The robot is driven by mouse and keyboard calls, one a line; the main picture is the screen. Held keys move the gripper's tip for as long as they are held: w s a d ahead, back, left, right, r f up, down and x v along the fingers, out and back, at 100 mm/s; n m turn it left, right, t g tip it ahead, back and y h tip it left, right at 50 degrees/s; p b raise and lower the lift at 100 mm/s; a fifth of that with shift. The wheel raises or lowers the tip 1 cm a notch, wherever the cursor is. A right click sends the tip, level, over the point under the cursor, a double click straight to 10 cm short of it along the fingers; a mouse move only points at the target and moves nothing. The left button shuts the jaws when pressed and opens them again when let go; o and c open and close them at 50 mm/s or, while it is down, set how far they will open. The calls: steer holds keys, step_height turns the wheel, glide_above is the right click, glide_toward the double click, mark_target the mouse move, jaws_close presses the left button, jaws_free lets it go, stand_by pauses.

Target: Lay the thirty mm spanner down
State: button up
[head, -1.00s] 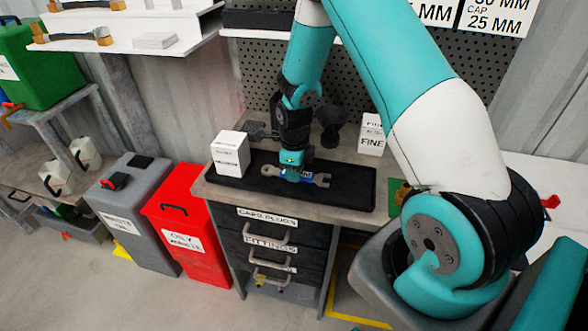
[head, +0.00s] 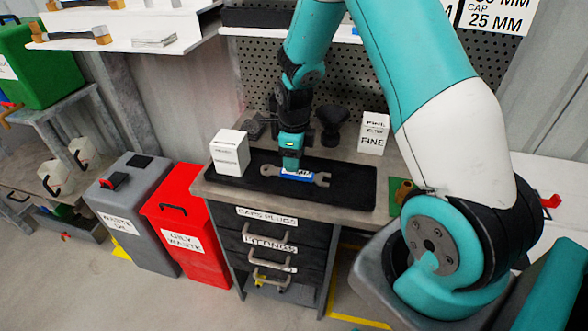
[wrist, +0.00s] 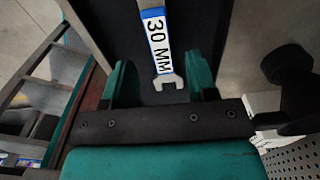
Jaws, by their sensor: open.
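The spanner (head: 318,178) lies flat on the black mat (head: 350,192) on top of the drawer cabinet. Its blue and white label reads 30 MM in the wrist view (wrist: 157,42), where its open-ended jaw points toward my gripper. My gripper (head: 291,165) is just above the spanner's left half in the head view. In the wrist view my gripper (wrist: 160,85) has its two teal fingers spread wide, with the spanner's jaw seen between them and not touched by either.
A white box (head: 229,153) stands at the mat's left end and another white box labelled FINE (head: 373,133) behind its right end. A black funnel-like thing (head: 331,120) stands behind the mat. The mat's right part is clear.

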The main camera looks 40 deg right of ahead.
steer(key=s+a+r+n, duration=0.2)
steer(key=a+r+n, duration=0.35)
steer(key=r, duration=0.65)
steer(key=s+a+r+n+y, duration=0.2)
steer(key=s+a+r+n, duration=0.3)
steer(key=n, duration=1)
steer(key=s+a+r+n+y, duration=0.2)
steer(key=s+a+r+n, duration=0.3)
steer(key=s+a+n, duration=0.7)
steer(key=s+n, duration=0.3)
steer(key=shift+s+b, duration=0.25)
steer(key=shift+b, duration=0.1)
steer(key=shift+w, duration=0.1)
